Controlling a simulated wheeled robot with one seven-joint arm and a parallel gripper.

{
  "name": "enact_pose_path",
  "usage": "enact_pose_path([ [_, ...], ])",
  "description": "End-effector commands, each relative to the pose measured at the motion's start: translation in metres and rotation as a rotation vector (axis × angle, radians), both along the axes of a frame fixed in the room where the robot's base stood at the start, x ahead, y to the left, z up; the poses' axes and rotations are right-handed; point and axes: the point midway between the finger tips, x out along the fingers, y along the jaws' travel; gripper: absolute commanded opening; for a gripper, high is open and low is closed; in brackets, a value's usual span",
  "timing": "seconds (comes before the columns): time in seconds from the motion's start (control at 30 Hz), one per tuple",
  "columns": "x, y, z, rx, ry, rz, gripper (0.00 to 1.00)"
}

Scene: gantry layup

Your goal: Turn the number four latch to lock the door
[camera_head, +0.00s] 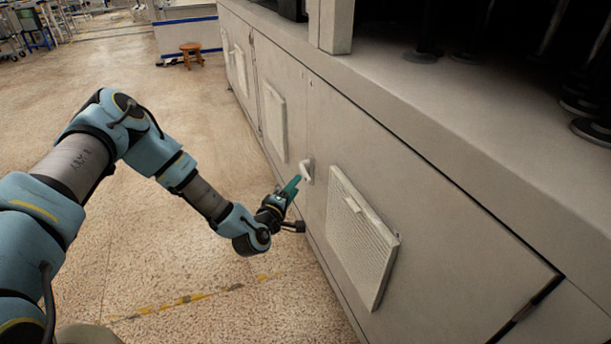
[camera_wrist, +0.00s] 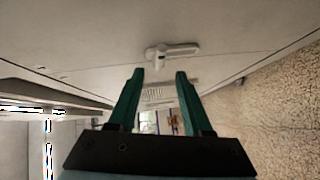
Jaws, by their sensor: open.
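A small pale latch (camera_head: 307,172) sits on the grey cabinet front, just left of a vented panel. It also shows in the wrist view (camera_wrist: 180,50), with a round hub at the left and a lever reaching right, toward the floor side. No number is readable on it. The cabinet door (camera_head: 440,240) looks flush with the front. My gripper (camera_head: 293,185) has green fingers pointing at the latch. In the wrist view, my gripper (camera_wrist: 160,73) is open and empty, its fingertips apart and short of the latch. Contact with the latch is not visible.
A raised vent panel (camera_head: 360,238) stands out right of the latch, and another vent (camera_head: 274,120) is to its left. The cabinet ledge (camera_head: 400,90) overhangs above. The speckled floor (camera_head: 190,260) beside the cabinet is clear. A wooden stool (camera_head: 191,54) stands far back.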

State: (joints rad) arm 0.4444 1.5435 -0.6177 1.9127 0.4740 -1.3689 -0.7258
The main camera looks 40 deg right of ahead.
Motion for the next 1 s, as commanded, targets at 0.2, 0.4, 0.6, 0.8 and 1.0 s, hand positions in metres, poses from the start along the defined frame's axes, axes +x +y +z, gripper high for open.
enact_pose_path([
  [0.2, 0.017, -0.039, -0.004, -0.001, -0.004, 0.0, 0.5],
  [0.4, 0.029, -0.065, -0.009, 0.002, -0.001, 0.0, 0.5],
  [0.6, 0.035, -0.078, -0.01, 0.002, -0.001, -0.001, 0.5],
  [0.8, 0.035, -0.078, -0.01, 0.002, 0.0, -0.001, 0.5],
  [1.0, 0.035, -0.078, -0.01, 0.003, -0.001, -0.001, 0.36],
])
